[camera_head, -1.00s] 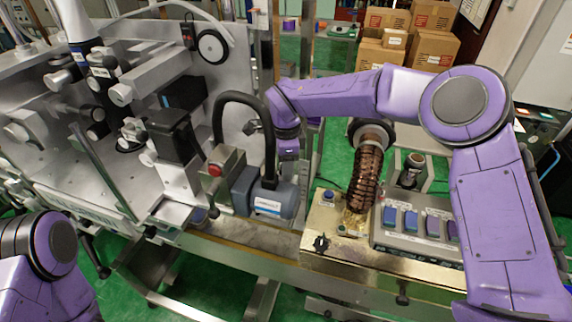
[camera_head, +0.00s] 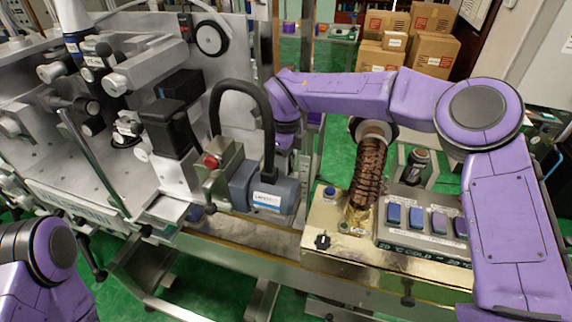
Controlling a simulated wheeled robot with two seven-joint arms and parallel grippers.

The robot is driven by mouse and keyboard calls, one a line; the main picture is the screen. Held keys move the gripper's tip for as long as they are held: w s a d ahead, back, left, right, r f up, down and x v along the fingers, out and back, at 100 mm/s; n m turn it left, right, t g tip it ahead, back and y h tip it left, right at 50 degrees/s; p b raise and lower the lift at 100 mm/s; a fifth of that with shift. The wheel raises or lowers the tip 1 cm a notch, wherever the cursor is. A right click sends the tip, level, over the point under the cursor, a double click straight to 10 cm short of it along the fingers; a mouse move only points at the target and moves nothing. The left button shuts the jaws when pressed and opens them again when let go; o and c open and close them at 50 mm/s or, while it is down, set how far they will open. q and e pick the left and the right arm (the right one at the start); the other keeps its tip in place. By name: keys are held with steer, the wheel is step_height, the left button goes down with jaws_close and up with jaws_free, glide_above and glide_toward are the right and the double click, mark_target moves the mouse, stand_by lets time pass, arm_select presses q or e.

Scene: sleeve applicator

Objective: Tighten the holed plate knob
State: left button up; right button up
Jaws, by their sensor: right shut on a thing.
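The grey upright machine plate (camera_head: 238,72) stands at the left centre, with small holes in its face. My right arm reaches in from the right, and its wrist bends down beside the plate's right edge. My right gripper (camera_head: 276,128) is shut at that edge, behind the thick black hose. The knob between its fingers is hidden by the hose and the wrist, so its turn and seating cannot be seen. At the lower left only my left forearm shows; its gripper is out of view.
The black hose (camera_head: 214,103) arches from a grey motor unit (camera_head: 262,192) close in front of my right gripper. A coiled brown column (camera_head: 368,170) and a control box with blue switches (camera_head: 417,240) stand below my right arm. Cartons (camera_head: 428,55) are farther back.

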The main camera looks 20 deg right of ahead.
steer(key=shift+m+b, duration=0.45)
steer(key=shift+m, duration=0.65)
steer(key=o, duration=1)
steer(key=shift+o, duration=0.2)
steer(key=shift+r, duration=0.35)
step_height(320, 180, up, 10)
steer(key=b, duration=0.2)
